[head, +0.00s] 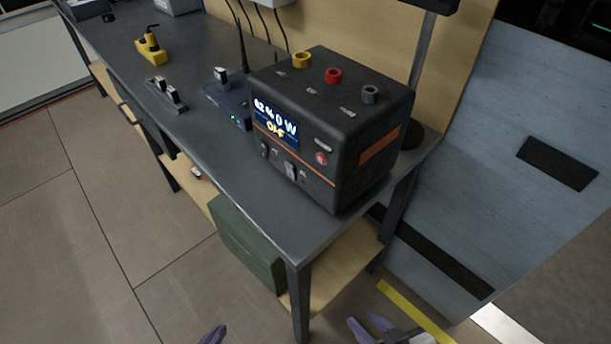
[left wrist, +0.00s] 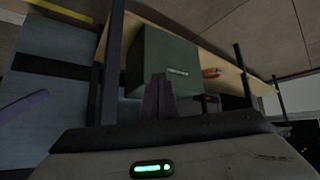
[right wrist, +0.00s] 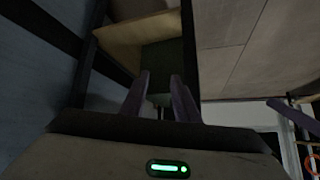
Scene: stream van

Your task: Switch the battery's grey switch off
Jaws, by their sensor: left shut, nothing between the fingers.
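The battery (head: 350,130) is a dark box with an orange stripe, standing on the near end of the dark bench. Its lit display (head: 275,120) reads 62 %, 0 W and OFF. A light grey switch (head: 291,170) sits low on its front face, beside a darker switch (head: 264,149) and a red button (head: 321,158). My left gripper (head: 213,335) is at the bottom edge, well below and apart from the battery; its fingers are together and empty in the left wrist view (left wrist: 160,97). My right gripper (head: 375,328) is low, with its fingers apart and empty in the right wrist view (right wrist: 160,100).
The dark bench top (head: 235,180) has a small black device (head: 222,100) beside the battery and a yellow device (head: 150,47) farther back. Yellow, red and grey knobs top the battery. A green box (head: 245,240) stands on the lower shelf. The floor at left is clear.

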